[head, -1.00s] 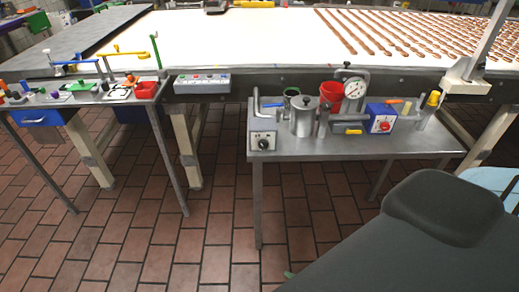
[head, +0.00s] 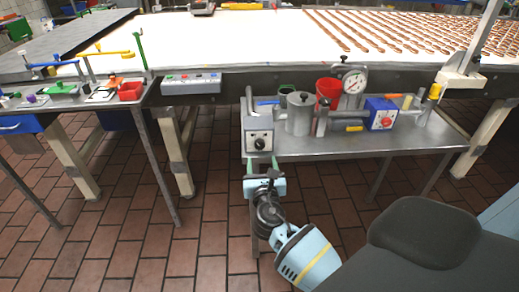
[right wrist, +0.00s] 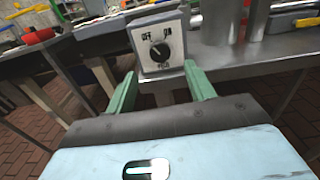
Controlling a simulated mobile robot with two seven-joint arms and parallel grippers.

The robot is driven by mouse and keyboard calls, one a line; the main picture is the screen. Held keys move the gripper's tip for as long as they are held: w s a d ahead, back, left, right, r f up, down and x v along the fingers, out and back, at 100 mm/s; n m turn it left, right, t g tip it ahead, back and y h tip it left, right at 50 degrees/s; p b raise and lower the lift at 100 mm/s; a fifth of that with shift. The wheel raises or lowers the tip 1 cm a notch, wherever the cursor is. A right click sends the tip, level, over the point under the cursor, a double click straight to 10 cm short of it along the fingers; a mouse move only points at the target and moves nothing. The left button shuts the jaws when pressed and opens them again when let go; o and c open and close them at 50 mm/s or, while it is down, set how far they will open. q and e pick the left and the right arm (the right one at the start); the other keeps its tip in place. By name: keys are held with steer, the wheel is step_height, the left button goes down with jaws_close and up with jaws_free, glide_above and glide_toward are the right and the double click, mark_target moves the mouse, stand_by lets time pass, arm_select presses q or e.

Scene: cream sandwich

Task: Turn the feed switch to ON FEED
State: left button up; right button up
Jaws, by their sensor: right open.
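The feed switch is a black round knob (head: 259,143) on a pale panel of a small grey box at the left front corner of the steel side table. The knob also shows in the right wrist view (right wrist: 159,50), with dark lettering above and below it too blurred to read surely. I cannot tell which setting it points to. My right gripper (head: 262,164) is open and empty, just in front of and below the box. In the right wrist view its green fingers (right wrist: 160,78) stand apart on either side of the panel's lower part, short of the knob. My left gripper is not in view.
The steel side table (head: 345,148) also holds a metal pot (head: 300,115), a red bucket (head: 328,90), a dial gauge (head: 354,82) and a blue box with a red knob (head: 381,114). A conveyor (head: 230,45) runs behind. Open tiled floor lies in front.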

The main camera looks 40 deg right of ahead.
mark_target(260, 146)
steer(key=shift+b+x, duration=0.4)
steer(key=shift+x, duration=3.5)
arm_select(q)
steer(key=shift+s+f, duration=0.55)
arm_select(e)
steer(key=c, duration=1)
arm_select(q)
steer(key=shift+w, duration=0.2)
